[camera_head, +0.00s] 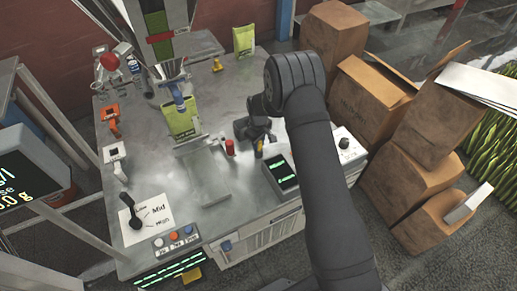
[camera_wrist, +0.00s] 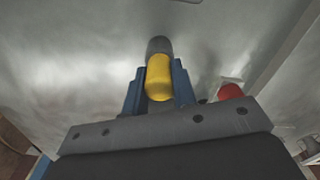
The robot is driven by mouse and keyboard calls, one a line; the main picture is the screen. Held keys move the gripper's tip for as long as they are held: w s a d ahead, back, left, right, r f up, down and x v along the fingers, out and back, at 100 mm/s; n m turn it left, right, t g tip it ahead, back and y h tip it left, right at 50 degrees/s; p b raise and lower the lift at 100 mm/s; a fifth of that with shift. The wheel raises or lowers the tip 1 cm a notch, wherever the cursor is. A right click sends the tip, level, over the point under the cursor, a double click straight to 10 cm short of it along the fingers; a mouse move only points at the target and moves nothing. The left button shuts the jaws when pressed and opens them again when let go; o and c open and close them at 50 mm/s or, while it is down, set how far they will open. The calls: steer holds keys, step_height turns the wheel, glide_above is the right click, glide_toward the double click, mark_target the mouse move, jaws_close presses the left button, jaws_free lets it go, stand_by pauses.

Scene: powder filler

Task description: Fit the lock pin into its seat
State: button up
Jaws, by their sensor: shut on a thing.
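The lock pin shows in the wrist view as a yellow grip (camera_wrist: 159,78) with a dark grey end (camera_wrist: 158,46) pointing away from me. My gripper (camera_wrist: 158,82) has its blue fingers shut on either side of the yellow part. In the head view my gripper (camera_head: 258,141) is low over the metal table, right of a red-topped knob (camera_head: 230,147), and a bit of yellow (camera_head: 259,147) shows at its fingers. I cannot make out the pin's seat in either view. I cannot tell whether the pin's end touches anything.
The metal table (camera_head: 215,105) carries a green bag (camera_head: 181,118) under the filler spout and a flat metal plate (camera_head: 203,182). A green-lit display (camera_head: 283,174) is in front of my gripper. The red knob (camera_wrist: 230,92) is close to my right finger. Cardboard boxes (camera_head: 367,100) stand right.

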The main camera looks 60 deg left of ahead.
steer(key=shift+r, duration=0.1)
steer(key=shift+r, duration=0.6)
step_height(320, 180, up, 3)
steer(key=shift+f, duration=0.2)
steer(key=w+d+r, duration=0.7)
steer(key=w+d, duration=0.1)
steer(key=s+a+f, duration=0.2)
steer(key=s+a, duration=1.7)
steer(key=shift+a, duration=0.3)
steer(key=shift+f, duration=0.1)
steer(key=shift+f, duration=4.3)
steer(key=shift+f, duration=0.1)
